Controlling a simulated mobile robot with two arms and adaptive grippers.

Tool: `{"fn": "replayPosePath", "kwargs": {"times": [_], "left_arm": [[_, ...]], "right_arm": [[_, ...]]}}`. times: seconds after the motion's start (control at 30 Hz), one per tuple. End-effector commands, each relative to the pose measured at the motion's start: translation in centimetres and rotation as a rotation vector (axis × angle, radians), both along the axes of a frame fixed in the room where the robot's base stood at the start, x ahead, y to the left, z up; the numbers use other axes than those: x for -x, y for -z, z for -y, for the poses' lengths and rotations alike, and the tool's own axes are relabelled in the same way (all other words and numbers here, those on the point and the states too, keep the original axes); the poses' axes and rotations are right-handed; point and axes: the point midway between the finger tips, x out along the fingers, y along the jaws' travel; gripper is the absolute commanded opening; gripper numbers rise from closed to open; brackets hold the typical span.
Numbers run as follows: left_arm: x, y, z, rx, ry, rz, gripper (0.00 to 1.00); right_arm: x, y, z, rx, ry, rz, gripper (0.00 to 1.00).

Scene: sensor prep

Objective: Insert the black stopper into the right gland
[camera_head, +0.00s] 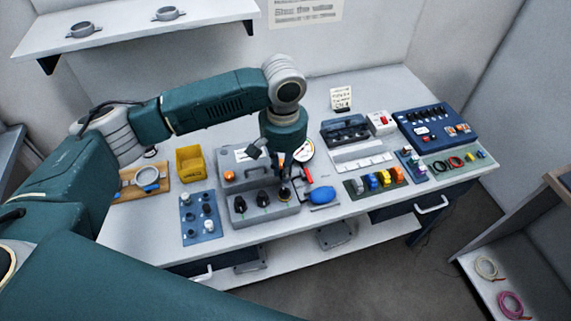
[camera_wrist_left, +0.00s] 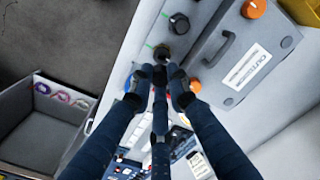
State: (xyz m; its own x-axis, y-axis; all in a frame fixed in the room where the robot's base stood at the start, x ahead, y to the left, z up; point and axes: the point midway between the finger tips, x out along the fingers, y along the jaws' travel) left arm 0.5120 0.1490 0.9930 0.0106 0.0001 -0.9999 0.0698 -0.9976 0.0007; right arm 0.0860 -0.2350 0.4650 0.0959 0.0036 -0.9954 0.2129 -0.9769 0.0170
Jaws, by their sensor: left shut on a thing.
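The grey gland box (camera_head: 270,214) stands near the table's front, with three glands in a row. Black stoppers stand upright in the left gland (camera_head: 239,205) and middle gland (camera_head: 262,199). My left gripper (camera_head: 285,181) points down over the right gland (camera_head: 284,194) and is shut on a black stopper, mostly hidden by the fingers. In the left wrist view my left fingers (camera_wrist_left: 160,82) close together beside the box's row, where two dark round tops show. I cannot tell how deep the held stopper sits. My right gripper is not in view.
A grey case with a handle (camera_head: 245,172) stands behind the box. A blue tray (camera_head: 201,220) with small black parts lies left. A blue bulb (camera_head: 323,195) and red-handled tool lie close right. A yellow bin (camera_head: 190,163) stands farther back left.

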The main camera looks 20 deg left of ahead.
Motion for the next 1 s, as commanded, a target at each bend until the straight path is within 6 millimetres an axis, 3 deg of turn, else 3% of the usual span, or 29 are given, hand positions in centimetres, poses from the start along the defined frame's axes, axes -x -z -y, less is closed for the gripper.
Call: {"fn": "replayPosePath", "kwargs": {"times": [0.6,1.0], "left_arm": [[-0.1,3.7,-0.1,-0.001,0.0,0.002,0.0],[-0.1,5.3,0.0,0.0,0.0,-0.001,0.0]], "right_arm": [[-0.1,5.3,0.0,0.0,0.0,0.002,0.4],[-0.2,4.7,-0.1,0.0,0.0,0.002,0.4]]}}
